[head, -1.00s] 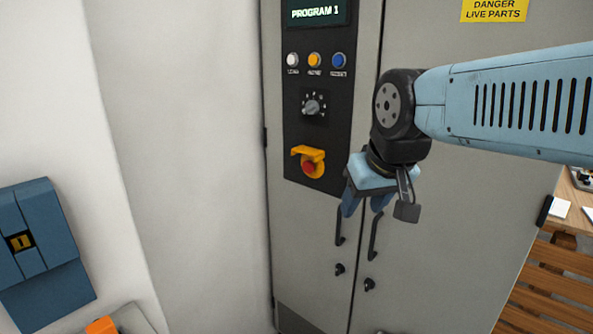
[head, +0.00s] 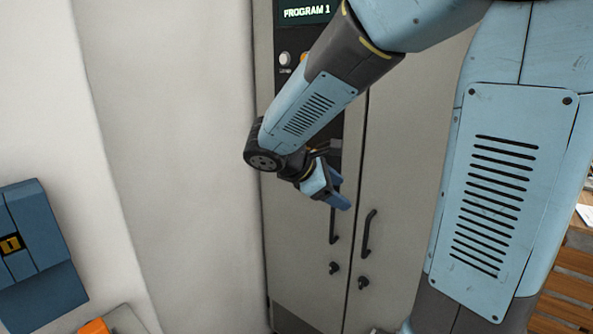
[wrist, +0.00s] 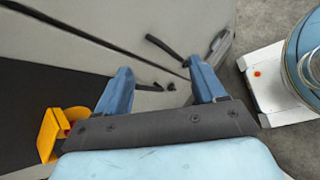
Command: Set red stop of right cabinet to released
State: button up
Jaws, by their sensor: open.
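The grey cabinet (head: 400,190) stands in front of me, with a dark control panel on its left door. In the head view my arm covers most of the panel, and the red stop is hidden. My gripper (head: 340,193) is open and empty in front of the cabinet's left door, fingers angled down to the right. In the wrist view its two blue fingers (wrist: 160,72) are well apart.
Two black door handles (head: 369,234) and small locks below them stick out near the gripper. A blue box (head: 28,245) is at the far left. A wooden slatted structure (head: 570,275) stands at right. Pale wall lies left of the cabinet.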

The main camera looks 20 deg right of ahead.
jog(key=w+a+f+n+t+h, duration=0.2)
jog(key=w+a+n+t, duration=0.2)
jog(key=w+a+n, duration=0.3)
jog(key=w+a+f+n+t+h, duration=0.2)
jog(key=w+a+n+t+h, duration=0.1)
jog(key=w+a+n+t, duration=0.3)
jog(key=w+d+g, duration=0.1)
jog(key=w+d, duration=0.8)
jog(key=d, duration=0.1)
jog(key=shift+w, duration=0.2)
jog(key=shift+r, duration=0.1)
grip_shut()
